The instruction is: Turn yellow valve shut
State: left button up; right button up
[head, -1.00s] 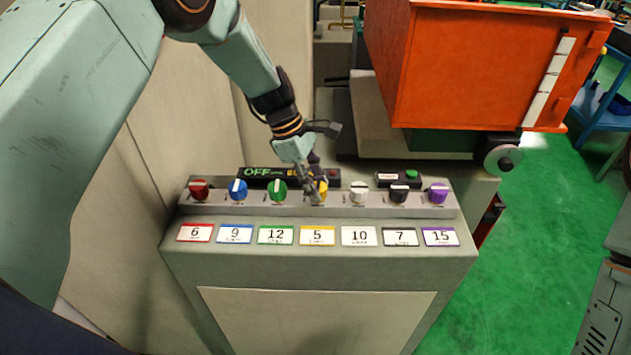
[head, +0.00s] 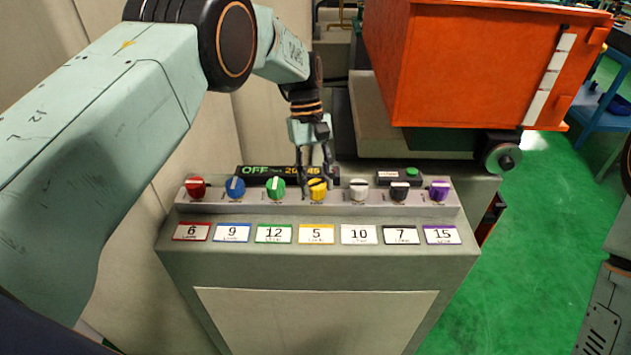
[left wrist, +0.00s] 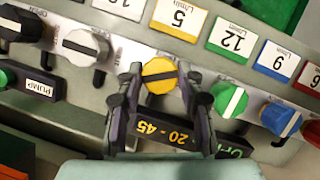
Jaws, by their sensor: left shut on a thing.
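The yellow valve knob (head: 317,189) sits mid-row on the grey console, above the card marked 5 (head: 316,234). My left gripper (head: 322,183) comes down on it from above and behind. In the left wrist view the yellow knob (left wrist: 160,72) lies between the two fingers of the left gripper (left wrist: 160,84), which is shut on it. Its dark bar shows, running nearly level from finger to finger. A display (head: 262,171) behind the row reads OFF and 20-45, partly hidden by the gripper. My right gripper is not in view.
Green (head: 276,187) and white (head: 359,189) knobs flank the yellow one closely. Red, blue, black and purple knobs stand further out. A box with a green button (head: 412,172) sits behind.

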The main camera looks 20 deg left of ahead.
aim_at(317, 183)
pick_arm(q)
jog(key=m+y+b, duration=0.1)
jog(key=m, duration=0.2)
jog(key=shift+d+f+g, duration=0.1)
jog(key=shift+f+g, duration=0.1)
jog(key=shift+g, duration=0.2)
jog(key=shift+m+y, duration=0.5)
jog(key=shift+m, duration=0.9)
jog(key=shift+s, duration=0.1)
jog(key=o, duration=1.2)
jog(key=shift+r, duration=0.1)
notch_tip(317, 183, up, 10)
jog(key=shift+r, duration=0.1)
